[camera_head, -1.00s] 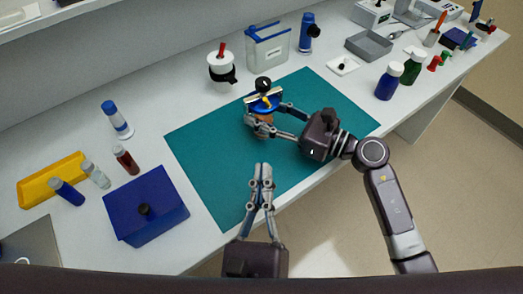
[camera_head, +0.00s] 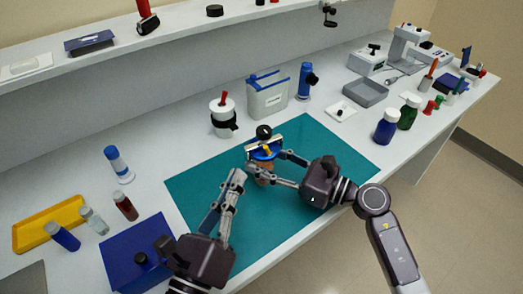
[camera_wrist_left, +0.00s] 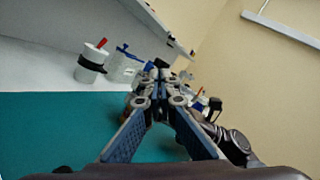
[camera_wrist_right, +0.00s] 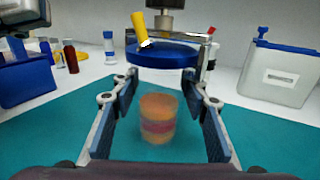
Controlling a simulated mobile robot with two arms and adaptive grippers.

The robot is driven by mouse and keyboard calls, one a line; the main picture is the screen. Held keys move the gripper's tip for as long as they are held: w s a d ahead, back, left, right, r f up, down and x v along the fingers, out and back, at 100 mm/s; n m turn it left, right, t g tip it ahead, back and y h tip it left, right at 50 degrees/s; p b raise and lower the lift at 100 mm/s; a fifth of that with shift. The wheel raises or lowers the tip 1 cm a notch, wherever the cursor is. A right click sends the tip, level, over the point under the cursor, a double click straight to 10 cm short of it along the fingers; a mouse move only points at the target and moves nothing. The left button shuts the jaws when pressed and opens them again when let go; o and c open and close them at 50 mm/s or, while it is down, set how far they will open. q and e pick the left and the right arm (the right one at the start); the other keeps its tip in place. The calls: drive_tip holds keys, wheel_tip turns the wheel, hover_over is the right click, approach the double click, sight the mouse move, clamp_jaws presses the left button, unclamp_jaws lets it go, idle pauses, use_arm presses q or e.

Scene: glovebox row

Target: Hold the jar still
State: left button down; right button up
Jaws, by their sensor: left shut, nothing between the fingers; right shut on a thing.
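The jar (camera_head: 264,172) is orange-brown and upright over the teal mat, partly hidden by fingers in the head view. In the right wrist view the jar (camera_wrist_right: 157,118) looks blurred, with a reddish band. A blue disc (camera_wrist_right: 163,55) with a metal bar, a yellow lever and a dark knob sits above it. My right gripper (camera_head: 275,168) is shut on the jar from the right, with a finger on each side. My left gripper (camera_head: 238,174) is shut and empty, with its fingertips just left of the jar. In the left wrist view its tips (camera_wrist_left: 155,75) overlap the jar area.
The teal mat (camera_head: 330,150) is mostly clear. Behind it stand a white container with a black band (camera_head: 223,120) and a grey-white bin with a blue rim (camera_head: 267,98). A blue box (camera_head: 135,245) is beside my left arm. Bottles (camera_head: 386,127) stand to the right.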

use_arm(q)
drive_tip(key=w+a+r+n+g+y, duration=0.1)
drive_tip(key=w+a+r+n+y, duration=0.2)
drive_tip(key=a+y, duration=0.4)
drive_tip(key=w+a+r+n+y, duration=0.1)
drive_tip(key=a+r+n+y, duration=0.1)
drive_tip(key=a+r+y, duration=0.6)
drive_tip(key=w+a+r+n+g+y, duration=0.1)
drive_tip(key=w+a+n+y, duration=0.2)
drive_tip(key=a, duration=0.7)
drive_tip(key=w+d+f+m+g+h, duration=0.2)
drive_tip(key=w+d+m+h, duration=0.2)
drive_tip(key=d+h, duration=0.3)
drive_tip(key=w+d+f+m+g+h, duration=0.1)
drive_tip(key=w+d+f+m+h, duration=0.3)
drive_tip(key=d, duration=0.6)
drive_tip(key=s+d+r+m+g+h, duration=0.1)
drive_tip(key=s+d+g, duration=0.3)
drive_tip(key=s, duration=0.4)
drive_tip(key=s+d+r+m+g+h, duration=0.1)
drive_tip(key=s+d+m+g+h, duration=0.1)
drive_tip(key=s+d+g, duration=0.3)
drive_tip(key=s+h, duration=0.1)
drive_tip(key=s, duration=0.2)
drive_tip(key=shift+d+r+m, duration=0.15)
drive_tip(key=shift+r+m, duration=0.15)
drive_tip(key=shift+r, duration=0.1)
